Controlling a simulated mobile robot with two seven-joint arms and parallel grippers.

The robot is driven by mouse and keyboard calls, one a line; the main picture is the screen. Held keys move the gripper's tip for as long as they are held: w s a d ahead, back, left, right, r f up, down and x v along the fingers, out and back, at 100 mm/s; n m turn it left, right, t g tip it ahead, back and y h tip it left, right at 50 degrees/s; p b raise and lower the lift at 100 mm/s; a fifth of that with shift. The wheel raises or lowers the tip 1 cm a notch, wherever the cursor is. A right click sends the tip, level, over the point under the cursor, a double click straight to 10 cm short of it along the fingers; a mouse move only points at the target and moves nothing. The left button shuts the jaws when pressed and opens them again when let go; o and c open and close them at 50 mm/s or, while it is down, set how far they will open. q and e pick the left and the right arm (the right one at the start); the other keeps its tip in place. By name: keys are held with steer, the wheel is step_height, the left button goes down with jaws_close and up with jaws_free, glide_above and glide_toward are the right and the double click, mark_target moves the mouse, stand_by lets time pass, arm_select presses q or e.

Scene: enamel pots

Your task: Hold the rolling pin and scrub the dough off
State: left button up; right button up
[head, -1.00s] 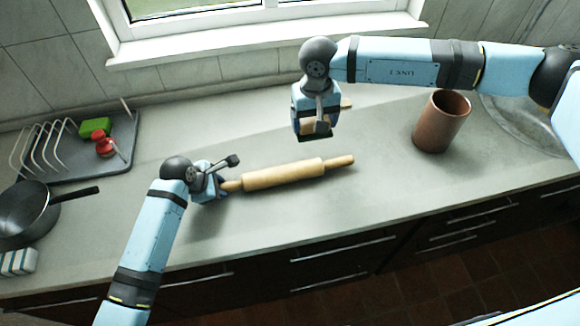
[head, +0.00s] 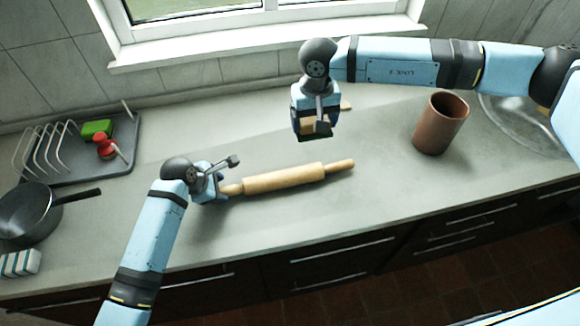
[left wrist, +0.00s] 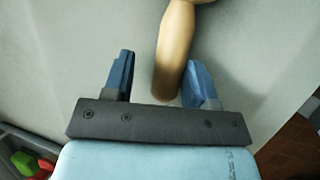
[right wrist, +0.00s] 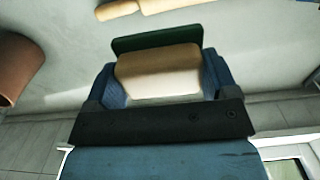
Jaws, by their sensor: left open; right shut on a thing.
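The wooden rolling pin (head: 285,179) lies on the counter, slanting slightly up to the right. I cannot make out dough on it. My left gripper (head: 221,187) is open at the pin's left handle. In the left wrist view the handle (left wrist: 172,70) lies between the fingers, nearer the right one. My right gripper (head: 313,128) is shut on a pale block-like scrubber (right wrist: 158,72) with a dark green face. It is above the counter, behind the pin's right half and apart from it. A wooden bit (head: 346,105) shows beside this gripper.
A brown cup (head: 441,122) stands at the right, by a round glassy basin (head: 520,125). At the left are a grey tray with a rack (head: 75,170), a green sponge (head: 97,128), a red item (head: 105,145) and a black pan (head: 25,215). The counter before the pin is clear.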

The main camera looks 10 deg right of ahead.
arm_select(q)
step_height(320, 180, up, 4)
steer(key=p, duration=0.5)
steer(key=shift+r, duration=0.2)
arm_select(e)
step_height(320, 180, up, 6)
steer(key=shift+f, duration=0.1)
arm_select(q)
steer(key=shift+r+p, duration=0.9)
steer(key=shift+r, duration=0.05)
arm_select(e)
steer(key=shift+r, duration=0.95)
steer(key=shift+f, duration=0.1)
arm_select(q)
steer(key=shift+o, duration=0.5)
steer(key=o, duration=0.5)
steer(key=shift+f, duration=0.1)
steer(key=shift+c, duration=0.2)
